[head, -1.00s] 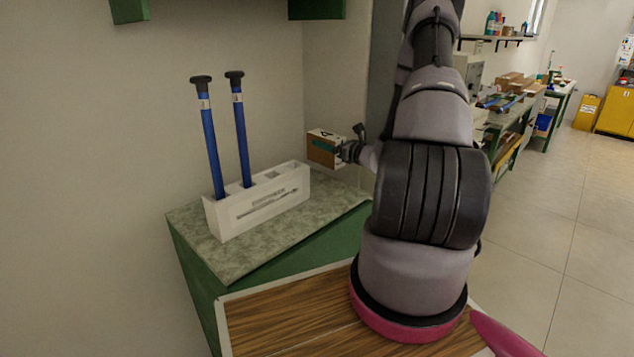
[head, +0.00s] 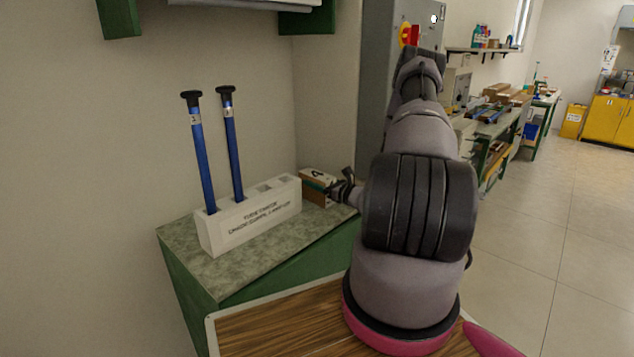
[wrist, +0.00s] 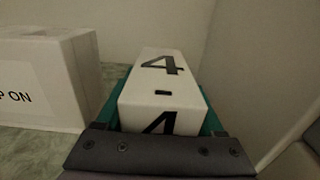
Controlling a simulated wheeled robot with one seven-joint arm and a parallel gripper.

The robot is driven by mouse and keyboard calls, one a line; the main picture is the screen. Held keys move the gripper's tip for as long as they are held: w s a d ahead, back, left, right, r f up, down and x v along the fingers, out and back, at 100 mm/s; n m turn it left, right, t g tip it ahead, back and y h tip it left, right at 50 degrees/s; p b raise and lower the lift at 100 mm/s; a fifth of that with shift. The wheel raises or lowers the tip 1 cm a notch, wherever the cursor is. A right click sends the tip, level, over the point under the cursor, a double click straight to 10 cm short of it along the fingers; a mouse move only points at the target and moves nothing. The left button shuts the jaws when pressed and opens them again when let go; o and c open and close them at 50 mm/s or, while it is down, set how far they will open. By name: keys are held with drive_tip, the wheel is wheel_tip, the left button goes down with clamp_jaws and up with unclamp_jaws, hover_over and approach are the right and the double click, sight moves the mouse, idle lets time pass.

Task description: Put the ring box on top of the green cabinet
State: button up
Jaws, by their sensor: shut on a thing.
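The ring box is a small brown and white box marked 4 (head: 317,184), at the far right end of the green cabinet's speckled top. My gripper (head: 336,188) is shut on it from the right. In the wrist view the white box (wrist: 165,90) shows two 4s and sits between the green fingers (wrist: 163,122). The green cabinet (head: 190,290) has a grey-green speckled top (head: 240,272). The box is at or just above that top; I cannot tell if it touches.
A white rack (head: 250,222) with two blue rods (head: 204,165) stands on the cabinet top, left of the box; its side also fills the left of the wrist view (wrist: 50,75). A wood-topped surface (head: 270,330) lies in front. A wall rises behind.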

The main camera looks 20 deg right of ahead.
drive_tip(key=o, duration=1.6)
drive_tip(key=shift+f, duration=0.1)
drive_tip(key=shift+c, duration=0.2)
